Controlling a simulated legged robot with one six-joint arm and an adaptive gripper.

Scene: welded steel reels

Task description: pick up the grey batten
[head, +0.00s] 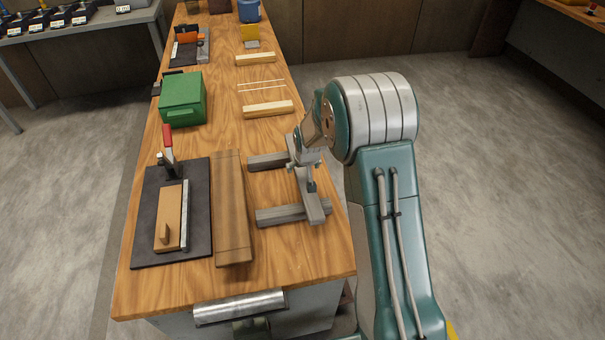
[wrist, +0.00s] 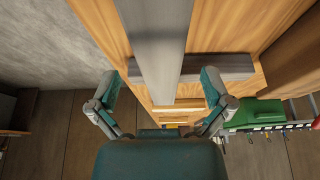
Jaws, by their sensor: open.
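The grey batten (head: 314,203) is a long flat bar that lies across two darker grey blocks on the wooden bench. In the wrist view the batten (wrist: 155,40) runs from the top edge down to between my fingers. The far block (head: 266,161) also shows in the wrist view (wrist: 225,67), crossing under the batten. The near block (head: 280,215) sits under its near part. My gripper (head: 304,158) is over the batten in the head view. In the wrist view my gripper (wrist: 161,84) is open, one finger each side of the batten, with gaps showing.
Left of the blocks lie a brown wooden board (head: 232,205) and a black mat (head: 145,235) with a red-handled clamp (head: 168,140). A green box (head: 183,98) and light wood strips (head: 268,109) stand farther back. The bench's right edge is close to the batten.

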